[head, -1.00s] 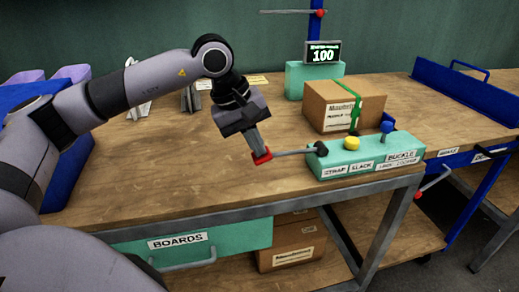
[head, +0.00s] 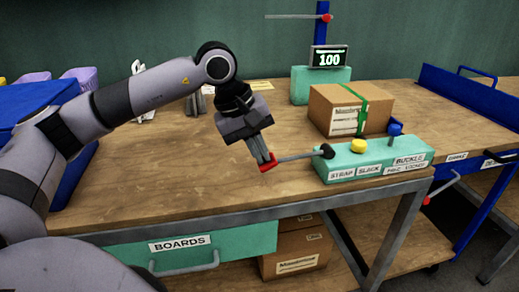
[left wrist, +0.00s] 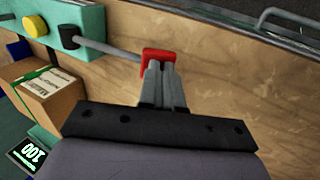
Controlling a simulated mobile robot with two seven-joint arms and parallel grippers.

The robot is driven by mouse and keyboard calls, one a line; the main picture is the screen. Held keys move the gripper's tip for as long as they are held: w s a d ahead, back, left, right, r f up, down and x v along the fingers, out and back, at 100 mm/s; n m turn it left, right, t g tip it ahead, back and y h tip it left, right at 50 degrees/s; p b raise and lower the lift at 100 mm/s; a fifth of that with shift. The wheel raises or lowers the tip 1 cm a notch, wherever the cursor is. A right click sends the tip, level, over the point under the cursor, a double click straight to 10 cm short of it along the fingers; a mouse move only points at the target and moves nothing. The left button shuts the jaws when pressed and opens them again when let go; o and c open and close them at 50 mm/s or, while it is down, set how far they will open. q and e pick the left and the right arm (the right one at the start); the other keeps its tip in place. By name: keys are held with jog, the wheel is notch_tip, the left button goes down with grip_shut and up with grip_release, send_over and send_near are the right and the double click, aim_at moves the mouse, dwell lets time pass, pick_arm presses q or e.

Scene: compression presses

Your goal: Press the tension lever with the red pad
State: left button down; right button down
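The tension lever (head: 296,157) is a thin grey rod that sticks out to the left from a black pivot on the teal control box (head: 345,172). Its red pad (head: 268,164) is at the free end, over the table's front part. My left gripper (head: 266,159) points down at the pad, with its fingers together and their tips at the pad. The rod slopes slightly down toward the pad. My right gripper is not in view.
A yellow knob (head: 358,146) and a blue knob (head: 395,129) stand on the control box. A strapped cardboard box (head: 320,110) sits behind it. A display (head: 329,57) reads 100.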

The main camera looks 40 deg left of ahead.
pick_arm(q)
jog(key=p+v, duration=0.1)
jog(key=v, duration=0.6)
dwell(0.3)
dwell(1.8)
